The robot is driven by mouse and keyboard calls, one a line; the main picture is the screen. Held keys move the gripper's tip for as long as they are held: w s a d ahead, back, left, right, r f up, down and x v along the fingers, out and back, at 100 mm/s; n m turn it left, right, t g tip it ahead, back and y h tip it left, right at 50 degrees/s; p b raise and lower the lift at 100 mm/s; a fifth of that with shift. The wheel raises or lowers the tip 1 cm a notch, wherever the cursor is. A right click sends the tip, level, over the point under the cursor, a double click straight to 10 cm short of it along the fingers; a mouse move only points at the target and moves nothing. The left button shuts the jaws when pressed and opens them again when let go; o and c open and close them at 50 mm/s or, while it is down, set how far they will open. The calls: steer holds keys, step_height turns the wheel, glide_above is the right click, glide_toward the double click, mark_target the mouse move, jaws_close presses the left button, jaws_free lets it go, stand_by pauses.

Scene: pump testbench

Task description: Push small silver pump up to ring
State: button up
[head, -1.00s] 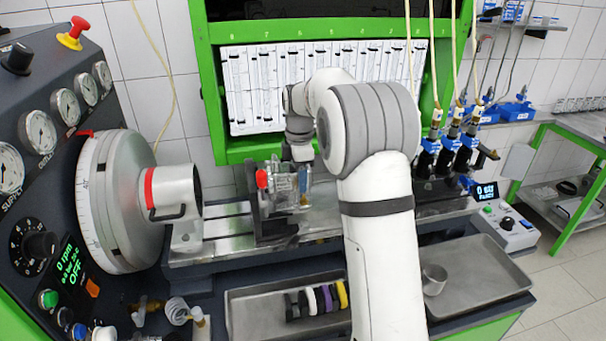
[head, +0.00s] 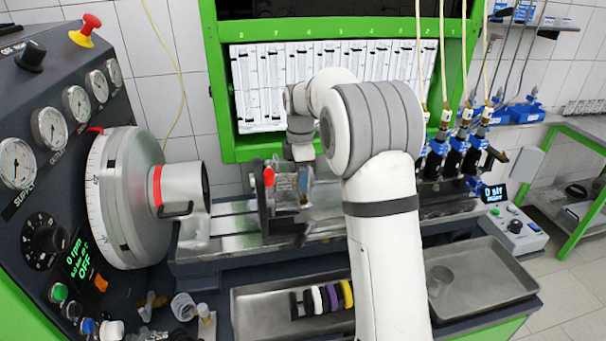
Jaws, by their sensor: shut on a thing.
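The small silver pump (head: 287,190) is a compact grey metal body above the bench rail. My gripper (head: 302,160) reaches down on it from above and is shut on it; the fingertips are small and partly hidden. A dark upright mount (head: 262,205) with a red lever (head: 269,177) stands on the rail directly left of the pump. This mount may be the ring, but its opening is not clear from here. The pump's left side is close against it; I cannot tell whether they touch.
Left of the mount, a silver cylinder (head: 188,187) with a red band projects from a large round drum (head: 108,205). My arm hides the rail's middle. A tray (head: 265,312) holds several coloured rings. Another tray (head: 490,285) holds a metal cup (head: 440,280).

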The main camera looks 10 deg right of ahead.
steer(key=shift+a, duration=0.15)
stand_by(0.3)
steer(key=shift+a, duration=0.5)
steer(key=o, duration=1.7)
step_height(320, 180, up, 8)
steer(key=shift+f+b, duration=0.2)
steer(key=shift+b, duration=0.1)
steer(key=s+r+m+t, duration=0.1)
steer(key=s+r+m, duration=0.3)
steer(key=s, duration=0.5)
steer(key=s+f+m, duration=0.3)
steer(key=s+m, duration=0.1)
steer(key=s, duration=0.4)
steer(key=s+d+f+m+t, duration=0.1)
steer(key=s+f+m, duration=0.2)
steer(key=s+m, duration=0.2)
steer(key=s+d+f+m+t, duration=0.1)
steer(key=s+m, duration=0.4)
steer(key=s, duration=0.7)
steer(key=shift+s+d+f, duration=0.1)
steer(key=shift+f, duration=0.8)
